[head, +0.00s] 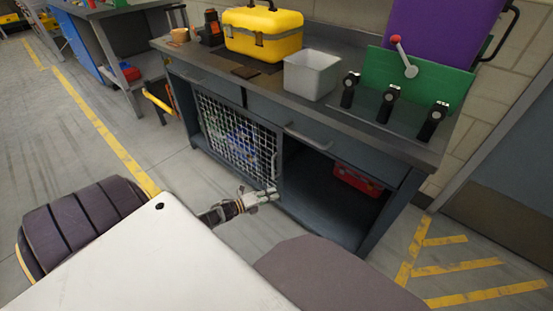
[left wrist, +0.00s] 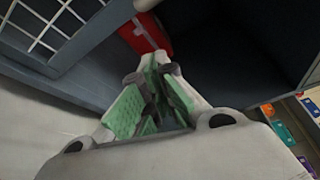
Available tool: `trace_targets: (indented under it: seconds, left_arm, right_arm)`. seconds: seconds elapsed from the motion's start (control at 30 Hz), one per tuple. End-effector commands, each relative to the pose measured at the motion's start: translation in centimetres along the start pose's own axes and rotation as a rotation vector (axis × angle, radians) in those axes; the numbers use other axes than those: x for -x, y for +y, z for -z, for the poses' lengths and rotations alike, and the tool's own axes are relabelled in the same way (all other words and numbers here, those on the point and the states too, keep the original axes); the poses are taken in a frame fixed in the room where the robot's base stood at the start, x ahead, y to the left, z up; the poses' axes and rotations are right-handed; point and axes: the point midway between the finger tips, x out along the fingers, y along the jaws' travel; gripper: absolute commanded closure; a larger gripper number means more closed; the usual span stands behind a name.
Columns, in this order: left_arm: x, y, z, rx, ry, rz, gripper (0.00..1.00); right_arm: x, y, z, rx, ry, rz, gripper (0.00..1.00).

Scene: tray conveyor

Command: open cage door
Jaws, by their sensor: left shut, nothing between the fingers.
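The cage door (head: 238,137) is a white wire mesh in a dark frame on the left part of the grey workbench. A corner of its mesh and frame also shows in the left wrist view (left wrist: 55,28). It covers the left compartment, and blurred blue things show behind the mesh. My left gripper (head: 272,194) is at the door's lower right corner, in front of the bench. Its green-padded fingers (left wrist: 155,95) are shut and empty. I cannot tell whether they touch the door frame. My right gripper is not in view.
The right compartment is open, with a red box (head: 357,180) inside. The bench top holds a yellow toolbox (head: 262,33), a white bin (head: 312,74), several black clamp-like devices and a green panel (head: 420,82). The floor before the bench is clear.

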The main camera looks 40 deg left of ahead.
Motion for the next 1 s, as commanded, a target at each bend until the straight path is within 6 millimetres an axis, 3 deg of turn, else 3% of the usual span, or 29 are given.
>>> trace_targets:
  seconds: [0.2,0.4,0.67,1.0]
  left_arm:
    - [3.1,-0.1,0.0,0.0,0.0,-0.003,1.0]
    - [5.1,-0.1,0.0,0.0,0.0,-0.002,1.0]
    - [5.9,0.0,0.0,-0.001,0.0,-0.001,1.0]
    - [5.9,0.0,0.0,-0.001,0.0,-0.001,1.0]
  right_arm:
    - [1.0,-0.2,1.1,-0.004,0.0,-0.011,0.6]
    - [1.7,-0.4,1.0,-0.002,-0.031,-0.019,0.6]
    - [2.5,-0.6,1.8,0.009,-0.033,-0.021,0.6]
    - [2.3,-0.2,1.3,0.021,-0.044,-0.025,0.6]
